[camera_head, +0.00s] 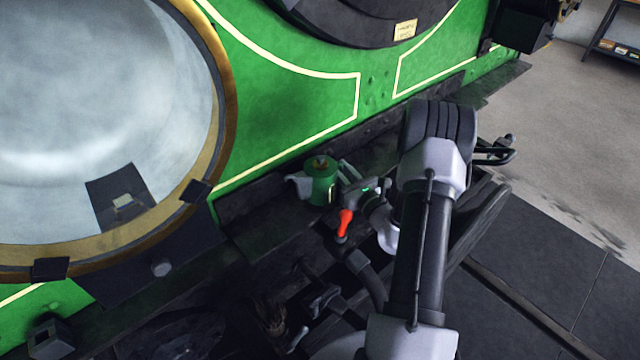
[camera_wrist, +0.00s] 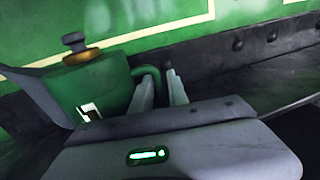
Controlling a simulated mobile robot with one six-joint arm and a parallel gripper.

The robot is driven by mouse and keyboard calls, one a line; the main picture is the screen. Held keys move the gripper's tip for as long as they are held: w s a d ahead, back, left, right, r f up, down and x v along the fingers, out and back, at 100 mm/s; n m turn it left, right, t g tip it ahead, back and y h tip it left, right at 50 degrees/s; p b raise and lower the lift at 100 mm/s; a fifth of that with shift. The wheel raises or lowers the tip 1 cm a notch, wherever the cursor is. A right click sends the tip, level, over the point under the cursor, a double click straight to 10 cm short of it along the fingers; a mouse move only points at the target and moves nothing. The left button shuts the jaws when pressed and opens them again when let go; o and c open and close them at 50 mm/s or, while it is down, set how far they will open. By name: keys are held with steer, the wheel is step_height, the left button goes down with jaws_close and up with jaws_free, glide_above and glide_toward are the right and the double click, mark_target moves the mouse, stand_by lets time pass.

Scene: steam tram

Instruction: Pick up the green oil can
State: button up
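The green oil can (camera_head: 321,186) stands upright on the dark ledge beside the green tram side. It has a grey spout on its left and a brass-coloured cap on top. In the wrist view the can (camera_wrist: 98,88) is at the left, its green handle (camera_wrist: 156,76) facing my fingers. My gripper (camera_head: 347,171) is just right of the can. In the wrist view my gripper (camera_wrist: 162,88) has its two pale fingers apart, and the handle's upright part appears to lie between them. The lower handle is hidden, and I cannot tell whether either finger touches it.
The dark ledge (camera_wrist: 222,62) with rivets runs along the tram side (camera_head: 290,95). A red-handled lever (camera_head: 345,222) stands just below my gripper, with dark pipes and linkages around it. A large round glass with a brass rim (camera_head: 228,95) is at left. Open floor lies at right.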

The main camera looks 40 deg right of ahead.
jaws_close()
stand_by(1.3)
